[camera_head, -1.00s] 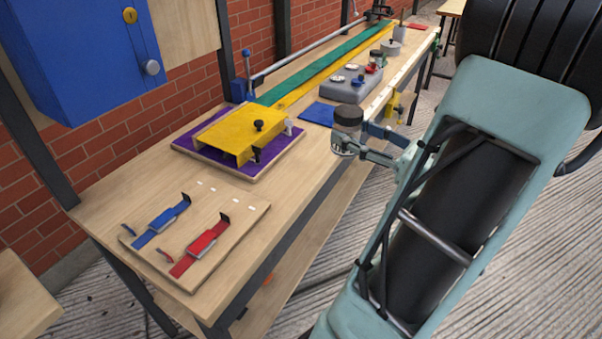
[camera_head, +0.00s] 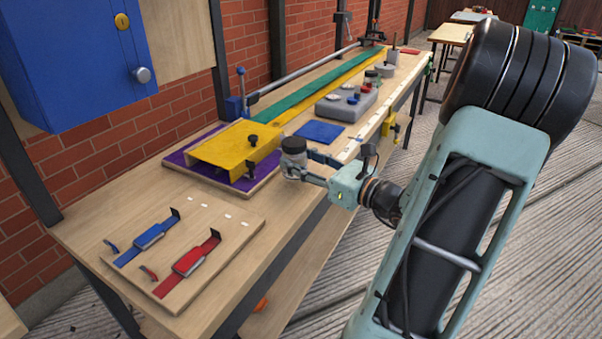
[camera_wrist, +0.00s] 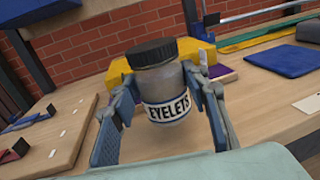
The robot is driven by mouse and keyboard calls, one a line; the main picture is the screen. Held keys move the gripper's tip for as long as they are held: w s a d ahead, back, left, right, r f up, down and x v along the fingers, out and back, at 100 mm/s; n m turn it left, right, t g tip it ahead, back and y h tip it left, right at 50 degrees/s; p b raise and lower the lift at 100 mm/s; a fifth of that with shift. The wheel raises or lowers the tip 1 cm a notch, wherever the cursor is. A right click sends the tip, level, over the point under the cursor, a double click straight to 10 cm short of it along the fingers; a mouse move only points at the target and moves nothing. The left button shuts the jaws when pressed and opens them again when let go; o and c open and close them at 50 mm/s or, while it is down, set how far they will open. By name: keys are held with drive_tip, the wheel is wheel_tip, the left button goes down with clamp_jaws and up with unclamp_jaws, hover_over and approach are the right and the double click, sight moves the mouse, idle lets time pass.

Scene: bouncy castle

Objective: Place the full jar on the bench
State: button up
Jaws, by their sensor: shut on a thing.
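The jar (camera_head: 294,158) is grey with a dark lid. In the wrist view the jar (camera_wrist: 163,85) stands upright between my two fingers, with a white label reading EYELETS. My gripper (camera_head: 312,166) is shut on it, one finger on each side. The jar shows at the front edge of the wooden bench (camera_head: 90,232), just right of the purple board; I cannot tell its height above the top. How full it is cannot be made out.
A yellow fixture (camera_head: 232,145) sits on a purple board (camera_head: 180,158). A board with blue and red straps (camera_head: 235,228) lies at the near end. A blue mat (camera_head: 322,132) and a grey box (camera_head: 346,104) lie farther back. Bare wood shows between the boards.

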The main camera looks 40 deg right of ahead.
wheel_tip(320, 180, down, 3)
drive_tip(key=shift+s+r+b, duration=0.1)
drive_tip(key=shift+r+b, duration=0.05)
drive_tip(key=shift+b, duration=0.15)
drive_tip(key=o, duration=1.3)
drive_tip(key=shift+o, duration=0.2)
drive_tip(key=shift+s+d+r, duration=0.1)
drive_tip(key=shift+s, duration=0.1)
drive_tip(key=s+d+p, duration=0.2)
drive_tip(key=s, duration=0.9)
drive_tip(key=shift+s, duration=0.2)
